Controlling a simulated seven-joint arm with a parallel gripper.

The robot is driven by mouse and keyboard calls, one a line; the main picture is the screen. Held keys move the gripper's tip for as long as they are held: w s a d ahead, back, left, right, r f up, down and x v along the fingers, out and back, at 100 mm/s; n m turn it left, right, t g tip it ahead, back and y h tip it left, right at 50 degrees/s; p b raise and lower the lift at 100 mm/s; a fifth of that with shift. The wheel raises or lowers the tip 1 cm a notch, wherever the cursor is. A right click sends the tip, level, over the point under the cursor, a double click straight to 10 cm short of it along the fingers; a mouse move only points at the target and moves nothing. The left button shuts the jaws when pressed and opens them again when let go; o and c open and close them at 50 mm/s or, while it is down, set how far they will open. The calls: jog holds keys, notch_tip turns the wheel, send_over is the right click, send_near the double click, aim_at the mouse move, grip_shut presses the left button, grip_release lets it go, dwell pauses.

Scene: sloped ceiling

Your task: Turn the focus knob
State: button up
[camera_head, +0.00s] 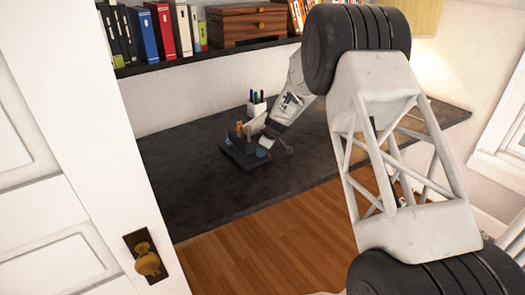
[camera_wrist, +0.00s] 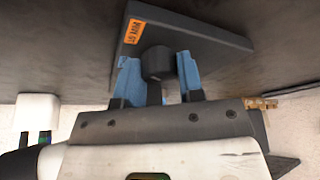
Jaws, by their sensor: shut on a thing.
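A dark, round knob (camera_wrist: 158,62) shows in the wrist view, beside a flat dark plate (camera_wrist: 205,35) that carries an orange label (camera_wrist: 133,31). My gripper (camera_wrist: 159,76) has blue fingertips, one on each side of the knob, and is shut on it. In the head view, my gripper (camera_head: 264,150) reaches down to a small dark unit (camera_head: 240,160) on the desk. The knob itself cannot be made out there; the fingers and small upright parts crowd it.
The unit stands on a dark desk (camera_head: 195,195). A white pen cup (camera_head: 257,108) stands close behind my gripper. A shelf above holds books (camera_head: 150,35) and a wooden box (camera_head: 248,25). A white door with a brass knob (camera_head: 146,262) is at left. The desk's left part is clear.

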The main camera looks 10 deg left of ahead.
dwell(0.3)
jog(key=o, duration=0.9)
jog(key=shift+v, duration=3.9)
